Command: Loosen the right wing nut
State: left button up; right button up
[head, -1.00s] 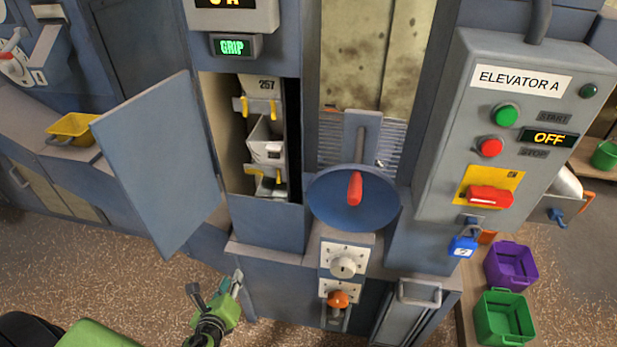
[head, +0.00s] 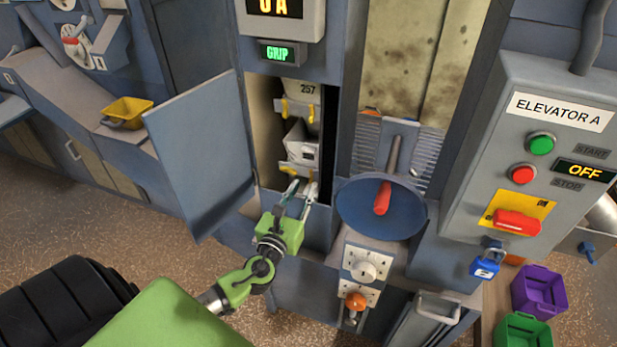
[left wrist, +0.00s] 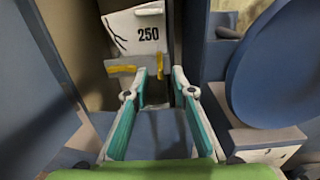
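In the head view, white buckets hang in an open shaft, the upper one marked 257 (head: 306,90) with yellow wing nuts (head: 285,108) on it. The left wrist view shows a cracked white bucket marked 250 (left wrist: 138,32). Below its front are two yellow parts, one at the left (left wrist: 120,69) and one at the right (left wrist: 160,66), likely wing nuts. My left gripper (head: 298,187) is open at the shaft mouth, its fingers pointing in. In the left wrist view the gripper (left wrist: 160,74) has its right yellow part between the fingertips, seemingly farther off. My right gripper is out of view.
The open blue door (head: 200,150) stands left of the shaft. The blue handwheel disc (head: 355,210) with a red handle is close on the right.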

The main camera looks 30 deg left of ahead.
aim_at(310, 176)
pick_arm(q)
jog(key=x, duration=0.5)
grip_shut()
